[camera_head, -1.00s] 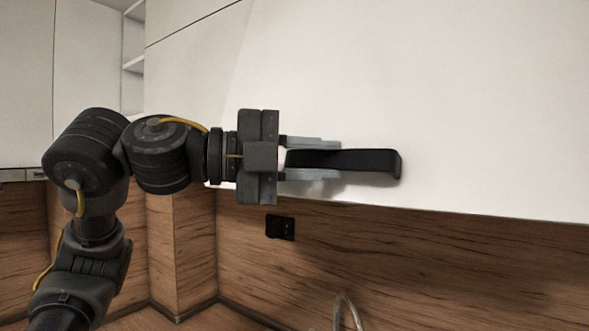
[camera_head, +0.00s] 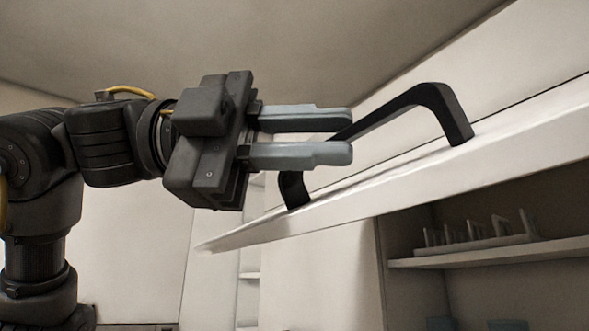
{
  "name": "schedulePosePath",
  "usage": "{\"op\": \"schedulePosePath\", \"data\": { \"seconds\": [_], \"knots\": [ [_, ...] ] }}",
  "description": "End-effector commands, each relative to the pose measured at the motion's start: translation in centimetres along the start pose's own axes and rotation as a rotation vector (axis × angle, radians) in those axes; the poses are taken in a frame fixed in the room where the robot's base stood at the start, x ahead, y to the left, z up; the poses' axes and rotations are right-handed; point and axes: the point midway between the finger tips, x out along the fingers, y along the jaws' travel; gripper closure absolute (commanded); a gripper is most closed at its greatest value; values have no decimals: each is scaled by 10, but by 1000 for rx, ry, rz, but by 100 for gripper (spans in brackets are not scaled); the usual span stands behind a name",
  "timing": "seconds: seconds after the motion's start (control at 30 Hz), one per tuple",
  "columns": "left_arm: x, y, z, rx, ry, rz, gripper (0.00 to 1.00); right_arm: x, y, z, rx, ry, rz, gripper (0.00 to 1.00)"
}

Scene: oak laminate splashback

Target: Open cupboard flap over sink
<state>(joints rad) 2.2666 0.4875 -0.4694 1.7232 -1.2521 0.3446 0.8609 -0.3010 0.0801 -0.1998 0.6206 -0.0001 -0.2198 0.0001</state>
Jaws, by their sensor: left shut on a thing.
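The white cupboard flap (camera_head: 515,142) is swung up, and its lower edge slants across the right half of the head view. A black bar handle (camera_head: 400,104) with two bent legs sticks out from the flap. My left gripper (camera_head: 340,136) is shut on the handle, with one grey finger above the bar and one below. The fingers hide part of the bar. The sink is out of view. My right gripper is not in view.
Below the raised flap, the open cupboard shows a shelf (camera_head: 500,252) with a small rack (camera_head: 480,238) on it. White open shelves (camera_head: 250,275) stand further back. The ceiling (camera_head: 300,40) is above my arm.

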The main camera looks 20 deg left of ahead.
Motion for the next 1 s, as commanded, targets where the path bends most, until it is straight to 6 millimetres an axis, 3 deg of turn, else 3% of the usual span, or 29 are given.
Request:
{"op": "schedulePosePath", "data": {
  "seconds": [0.17, 0.57, 0.6, 0.77, 1.0],
  "knots": [
    [2, -11, 2, -28, 5, 20, 100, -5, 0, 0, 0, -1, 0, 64],
    [2, -11, 1, -33, 6, 27, 100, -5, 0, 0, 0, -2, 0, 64],
    [2, -11, 2, -33, 6, 27, 80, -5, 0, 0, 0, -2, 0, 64],
    [2, -11, 0, -31, 8, 28, 59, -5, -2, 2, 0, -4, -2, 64],
    [0, -11, -2, -27, 9, 27, 56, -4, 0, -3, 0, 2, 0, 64]
  ]
}}
